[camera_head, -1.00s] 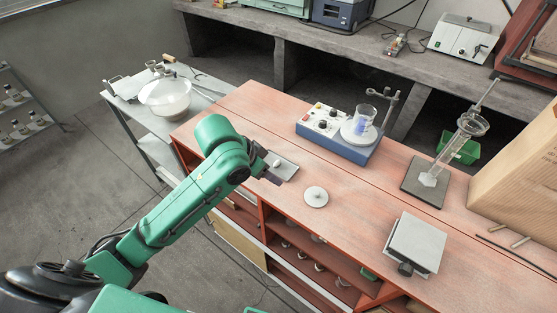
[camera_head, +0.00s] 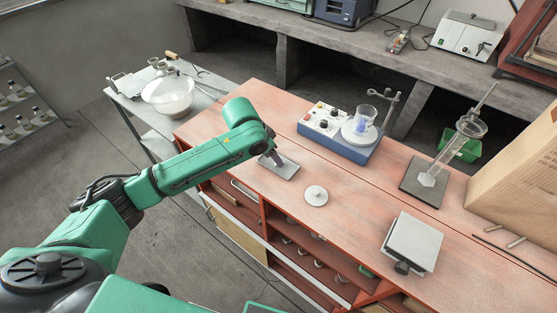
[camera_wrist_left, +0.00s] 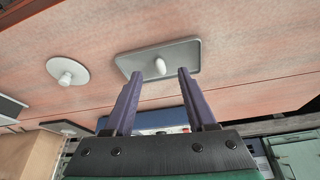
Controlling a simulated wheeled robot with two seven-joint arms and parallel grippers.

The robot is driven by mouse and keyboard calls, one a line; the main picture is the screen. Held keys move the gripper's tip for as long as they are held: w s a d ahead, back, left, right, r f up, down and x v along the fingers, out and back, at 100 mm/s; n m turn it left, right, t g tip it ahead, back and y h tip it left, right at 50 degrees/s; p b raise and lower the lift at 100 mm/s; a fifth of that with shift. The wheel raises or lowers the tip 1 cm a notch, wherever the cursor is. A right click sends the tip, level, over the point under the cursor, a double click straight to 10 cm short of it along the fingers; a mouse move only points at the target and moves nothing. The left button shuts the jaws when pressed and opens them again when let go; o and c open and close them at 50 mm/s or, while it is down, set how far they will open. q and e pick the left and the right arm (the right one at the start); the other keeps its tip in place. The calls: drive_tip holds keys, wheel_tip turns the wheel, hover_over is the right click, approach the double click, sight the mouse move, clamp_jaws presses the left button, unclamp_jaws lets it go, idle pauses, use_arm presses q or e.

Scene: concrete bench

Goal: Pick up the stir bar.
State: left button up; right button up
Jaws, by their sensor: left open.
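The white stir bar (camera_wrist_left: 160,65) lies on a small grey tray (camera_wrist_left: 184,48) in the left wrist view. In the head view the tray (camera_head: 286,173) sits on the reddish bench top near its front left edge, and the stir bar cannot be made out there. My left gripper (camera_head: 276,158) is over the tray in the head view. In the left wrist view its purple fingers (camera_wrist_left: 160,74) are spread, with the stir bar between and just beyond their tips, and nothing is held. My right gripper is not in view.
A white round lid-like disc with a knob (camera_head: 316,195) lies right of the tray. A blue hotplate (camera_head: 340,141) with a beaker (camera_head: 365,118) stands behind. A glass apparatus on a dark base (camera_head: 424,181) and a grey platform (camera_head: 412,243) are further right.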

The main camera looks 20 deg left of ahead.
sight(275, 164)
use_arm(q)
drive_tip(key=x, duration=0.3)
drive_tip(key=shift+f, duration=0.1)
clamp_jaws()
wheel_tip(275, 164, up, 20)
drive_tip(key=b, duration=0.2)
